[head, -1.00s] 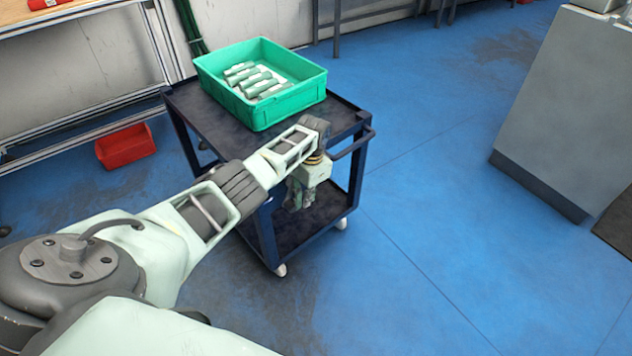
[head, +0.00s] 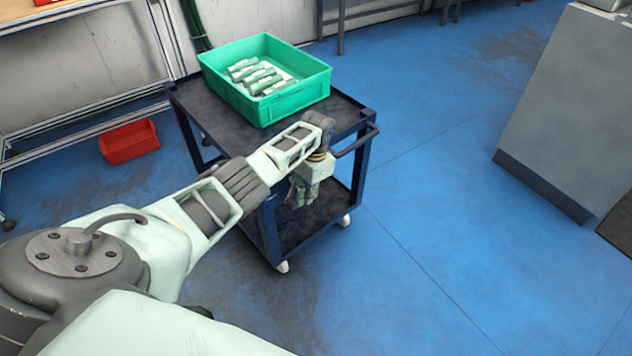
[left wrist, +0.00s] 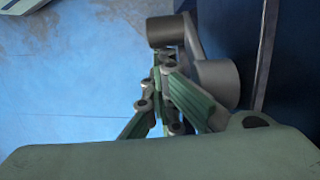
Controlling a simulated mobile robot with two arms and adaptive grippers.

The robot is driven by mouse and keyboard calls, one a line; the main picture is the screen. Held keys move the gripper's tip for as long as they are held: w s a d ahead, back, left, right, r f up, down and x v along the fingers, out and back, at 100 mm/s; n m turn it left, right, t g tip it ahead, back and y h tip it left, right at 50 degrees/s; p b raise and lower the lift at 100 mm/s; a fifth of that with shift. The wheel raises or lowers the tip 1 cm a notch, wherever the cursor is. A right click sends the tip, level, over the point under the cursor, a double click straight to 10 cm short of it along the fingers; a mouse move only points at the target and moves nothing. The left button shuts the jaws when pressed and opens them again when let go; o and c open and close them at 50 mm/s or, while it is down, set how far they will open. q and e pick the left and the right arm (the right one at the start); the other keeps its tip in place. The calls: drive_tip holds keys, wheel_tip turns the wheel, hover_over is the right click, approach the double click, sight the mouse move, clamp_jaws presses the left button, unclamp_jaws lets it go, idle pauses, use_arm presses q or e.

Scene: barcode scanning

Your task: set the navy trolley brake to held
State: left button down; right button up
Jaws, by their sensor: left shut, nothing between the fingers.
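The navy trolley (head: 222,122) stands on the blue floor, with a top shelf, a lower shelf (head: 305,228) and white castors. My left arm reaches across its near side, and my left gripper (head: 300,194) points down in front of it, shut and empty. In the left wrist view the shut fingers (left wrist: 163,72) are close beside a grey crank-like part, likely the brake lever (left wrist: 197,42). It has a dark round grip and a grey hub against a navy surface. I cannot tell whether the fingers touch it. In the head view this part is hidden. My right gripper is out of view.
A green crate (head: 290,106) with several pale green and white items sits on the trolley top. A red bin (head: 130,142) lies on the floor at left beside a metal-framed bench. A grey cabinet (head: 570,110) stands at right. The floor between is clear.

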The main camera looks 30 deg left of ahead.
use_arm(q)
wheel_tip(320, 180, up, 12)
drive_tip(key=w, duration=0.1)
drive_tip(key=shift+w+d, duration=0.15)
drive_tip(key=shift+w, duration=0.2)
drive_tip(key=shift+f, duration=0.15)
